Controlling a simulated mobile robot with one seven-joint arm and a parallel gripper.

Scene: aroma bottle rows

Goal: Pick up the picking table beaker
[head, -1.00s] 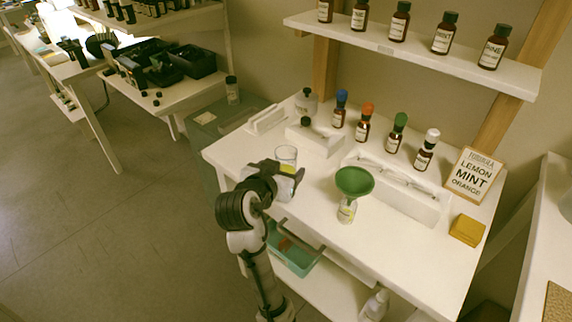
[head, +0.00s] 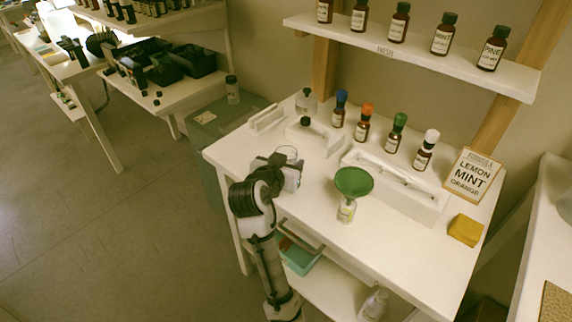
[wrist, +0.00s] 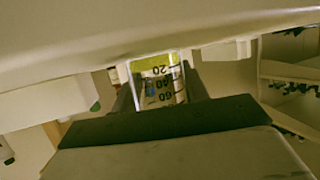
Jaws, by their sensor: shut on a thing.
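The clear beaker (head: 291,152) is at the left part of the white picking table, with its rim showing above my gripper. My gripper (head: 287,170) is shut on it and hides most of its body in the head view. In the wrist view the beaker (wrist: 158,88) sits between my two fingers (wrist: 160,100). Its 20, 40 and 60 marks appear upside down there, with a yellow-green band at the 20 end. I cannot tell whether its base touches the table.
A green funnel (head: 354,181) sits on a small bottle (head: 347,210) to the right. Behind are a white rack (head: 395,190) and several dropper bottles with coloured caps. A yellow block (head: 465,229) lies at the table's right. A teal bin (head: 298,258) is below the tabletop.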

